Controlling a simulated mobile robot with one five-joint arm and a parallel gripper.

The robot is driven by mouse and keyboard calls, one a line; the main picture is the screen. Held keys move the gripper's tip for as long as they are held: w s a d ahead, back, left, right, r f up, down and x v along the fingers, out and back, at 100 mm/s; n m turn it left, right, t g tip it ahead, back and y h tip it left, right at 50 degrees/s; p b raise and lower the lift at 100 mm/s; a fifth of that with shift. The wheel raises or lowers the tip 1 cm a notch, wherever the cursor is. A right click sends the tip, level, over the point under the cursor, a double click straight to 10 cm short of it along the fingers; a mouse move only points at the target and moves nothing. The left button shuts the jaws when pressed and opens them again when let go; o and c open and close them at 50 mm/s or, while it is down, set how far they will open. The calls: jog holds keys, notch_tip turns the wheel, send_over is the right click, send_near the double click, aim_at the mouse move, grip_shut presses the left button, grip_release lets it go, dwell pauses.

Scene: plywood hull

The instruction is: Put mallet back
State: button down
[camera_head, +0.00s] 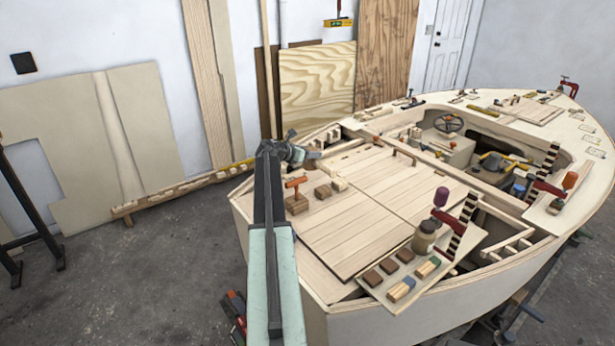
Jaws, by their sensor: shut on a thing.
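My gripper (300,155) is at the end of my raised arm, over the near left edge of the boat's deck. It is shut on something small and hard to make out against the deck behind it. I cannot clearly tell a mallet in the jaws. An orange T-shaped tool (296,182) stands upright at a wooden block (297,204) on the left foredeck, just below the gripper in the picture.
The plywood boat deck (350,225) has several wooden blocks (323,191) on its left. Grey floor (120,285) is open at left.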

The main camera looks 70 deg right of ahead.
aim_at(306, 164)
notch_tip(306, 164, down, 6)
jog(key=b, duration=0.4)
jog(key=shift+f, duration=0.1)
jog(key=shift+s+r, duration=0.1)
jog(key=shift+r, duration=0.15)
jog(key=shift+f, duration=0.15)
jog(key=c, duration=0.5)
grip_release()
jog(key=p+v, duration=0.4)
jog(key=v, duration=0.8)
jog(key=shift+a, duration=0.1)
